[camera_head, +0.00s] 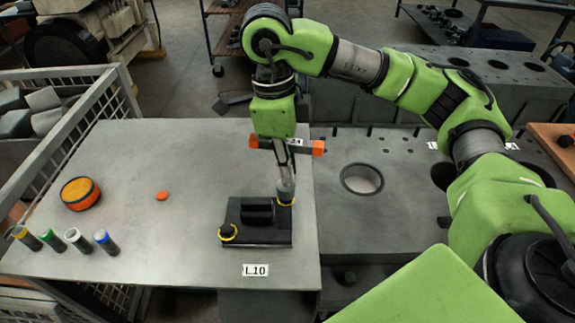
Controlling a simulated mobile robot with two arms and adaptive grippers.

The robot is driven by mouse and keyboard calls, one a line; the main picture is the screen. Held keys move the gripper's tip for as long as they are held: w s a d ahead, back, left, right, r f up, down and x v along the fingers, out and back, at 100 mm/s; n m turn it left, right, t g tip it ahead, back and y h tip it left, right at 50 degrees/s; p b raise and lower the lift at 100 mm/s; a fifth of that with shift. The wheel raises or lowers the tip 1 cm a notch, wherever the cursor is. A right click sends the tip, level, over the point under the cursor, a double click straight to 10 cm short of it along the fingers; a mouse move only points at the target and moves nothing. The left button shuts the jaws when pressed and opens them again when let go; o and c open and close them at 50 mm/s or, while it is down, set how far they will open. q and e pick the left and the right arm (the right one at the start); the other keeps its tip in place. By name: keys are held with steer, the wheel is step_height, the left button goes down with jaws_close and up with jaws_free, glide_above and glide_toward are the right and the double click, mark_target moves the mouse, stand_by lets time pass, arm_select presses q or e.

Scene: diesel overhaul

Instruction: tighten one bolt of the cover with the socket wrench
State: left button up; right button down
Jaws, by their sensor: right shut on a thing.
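The cover (257,220) is a dark block with a raised middle, lying on the grey plate. The socket wrench (286,185) has a dark crossbar with orange ends and a grey shaft and socket, standing nearly upright over that right bolt. My right gripper (282,143) is shut on the wrench near its crossbar; its fingers are hard to make out. My left gripper is not in view.
A yellow-topped orange round thing (80,193), several small capped cylinders (77,240) and an orange piece (161,196) are on the left of the plate (180,160). A wire-sided crate (60,150) borders it. The engine block (390,220) with round bores is at right.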

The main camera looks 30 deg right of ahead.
steer(key=shift+f, duration=0.1)
steer(key=shift+f+b, duration=0.7)
steer(key=shift+b, duration=0.05)
steer(key=m, duration=0.4)
steer(key=m+y, duration=0.1)
steer(key=m, duration=0.3)
steer(key=shift+a+m+p, duration=0.1)
steer(key=shift+m+p, duration=0.2)
steer(key=m, duration=0.7)
steer(key=shift+a+y+p, duration=0.1)
steer(key=shift+y+p, duration=0.2)
steer(key=shift+y, duration=0.1)
steer(key=m, duration=0.7)
steer(key=shift+w+m+t+y+p, duration=0.1)
steer(key=shift+m+t+y+p, duration=0.2)
steer(key=shift+p, duration=0.05)
steer(key=m, duration=0.4)
steer(key=shift+a, duration=0.15)
steer(key=m, duration=0.4)
steer(key=shift+w+f+t, duration=0.1)
steer(key=shift+t, duration=0.3)
